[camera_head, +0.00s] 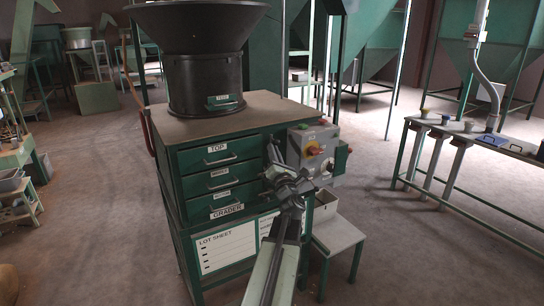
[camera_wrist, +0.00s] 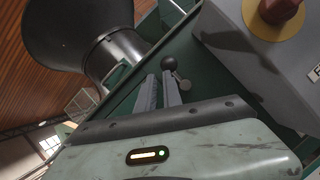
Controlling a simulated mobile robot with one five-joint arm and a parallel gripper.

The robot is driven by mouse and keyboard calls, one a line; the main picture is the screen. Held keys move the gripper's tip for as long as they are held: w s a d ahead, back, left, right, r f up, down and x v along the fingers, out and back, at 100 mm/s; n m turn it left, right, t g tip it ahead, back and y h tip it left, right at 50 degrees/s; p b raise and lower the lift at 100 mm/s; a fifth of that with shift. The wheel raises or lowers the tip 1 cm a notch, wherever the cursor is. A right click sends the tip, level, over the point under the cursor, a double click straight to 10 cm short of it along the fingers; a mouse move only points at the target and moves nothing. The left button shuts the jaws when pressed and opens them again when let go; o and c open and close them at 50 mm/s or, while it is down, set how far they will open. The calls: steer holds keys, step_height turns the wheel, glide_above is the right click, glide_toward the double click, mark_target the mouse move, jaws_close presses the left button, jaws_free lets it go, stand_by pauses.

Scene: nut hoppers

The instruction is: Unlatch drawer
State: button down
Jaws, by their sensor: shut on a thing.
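The green grader cabinet (camera_head: 185,187) stands in the middle of the head view with stacked drawers. The drawer labelled TOP (camera_head: 217,160) and the ones below it look closed. My gripper (camera_head: 273,150) is at the cabinet's front right edge, between the drawers and the grey control box. In the wrist view my gripper's two grey fingers (camera_wrist: 161,92) reach up to a small latch lever with a dark ball knob (camera_wrist: 169,63). The fingers are shut on this latch lever. Its lower part and the exact contact are partly hidden by the fingers.
The grey control box (camera_head: 313,150) with a red knob on yellow is close to my gripper's right. A black hopper (camera_head: 205,80) sits on top. A low stand with an open box (camera_head: 337,232) is at right. A bench (camera_head: 480,143) stands farther right, with open floor between.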

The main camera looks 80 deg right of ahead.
steer(key=shift+d+r, duration=0.15)
steer(key=shift+r, duration=0.15)
steer(key=b+v, duration=0.3)
steer(key=v, duration=0.5)
steer(key=shift+f, duration=0.25)
